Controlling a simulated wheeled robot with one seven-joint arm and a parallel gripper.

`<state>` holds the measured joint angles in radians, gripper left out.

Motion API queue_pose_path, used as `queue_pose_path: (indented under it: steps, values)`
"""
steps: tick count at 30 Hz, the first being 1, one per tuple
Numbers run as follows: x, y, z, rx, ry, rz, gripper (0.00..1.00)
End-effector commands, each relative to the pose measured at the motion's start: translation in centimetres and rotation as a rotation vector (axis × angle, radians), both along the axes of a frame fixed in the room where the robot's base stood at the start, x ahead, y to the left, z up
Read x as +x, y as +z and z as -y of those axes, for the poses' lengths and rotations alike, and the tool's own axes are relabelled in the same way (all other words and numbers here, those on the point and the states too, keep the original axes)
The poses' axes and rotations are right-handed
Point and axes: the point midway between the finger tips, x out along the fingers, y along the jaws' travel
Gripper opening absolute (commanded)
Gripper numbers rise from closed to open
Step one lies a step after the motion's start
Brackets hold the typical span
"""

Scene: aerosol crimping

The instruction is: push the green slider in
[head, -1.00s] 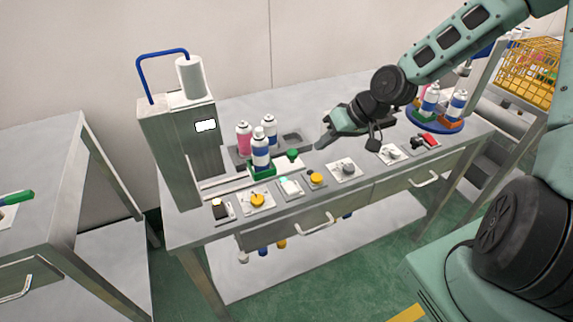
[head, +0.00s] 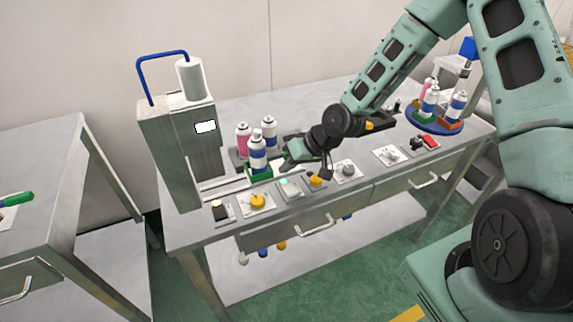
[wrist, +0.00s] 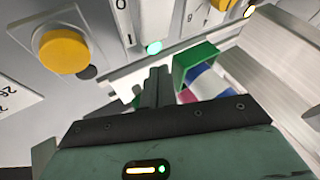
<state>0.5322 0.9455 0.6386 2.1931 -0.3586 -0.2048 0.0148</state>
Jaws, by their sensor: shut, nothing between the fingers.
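The green slider (head: 261,177) is a small green holder on the pale rail beside the grey press machine. A white and blue spray can (head: 258,152) stands in it. In the wrist view the slider's green wall (wrist: 196,63) is just right of my fingertips, with the can partly visible inside. My gripper (head: 287,163) is shut and empty, low at the slider's right side in the head view. The shut fingers also show in the wrist view (wrist: 157,75). Some green shows just left of and behind the fingers. I cannot tell whether the fingers touch the slider.
The press machine (head: 178,150) with a blue tube stands at the left. A pink can (head: 243,137) and another can (head: 269,128) stand behind the slider. Buttons and knobs, including a yellow knob (head: 257,201), line the front edge. A blue round tray (head: 436,125) holds cans at the right.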

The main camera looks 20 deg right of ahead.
Motion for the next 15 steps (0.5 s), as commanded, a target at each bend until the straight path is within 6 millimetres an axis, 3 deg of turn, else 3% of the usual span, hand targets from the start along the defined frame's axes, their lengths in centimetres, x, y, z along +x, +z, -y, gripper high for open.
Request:
queue_pose_path:
  steps: [15]
  values:
    - [-0.02, -0.01, -0.87, 0.0, 0.002, 0.001, 0.0]
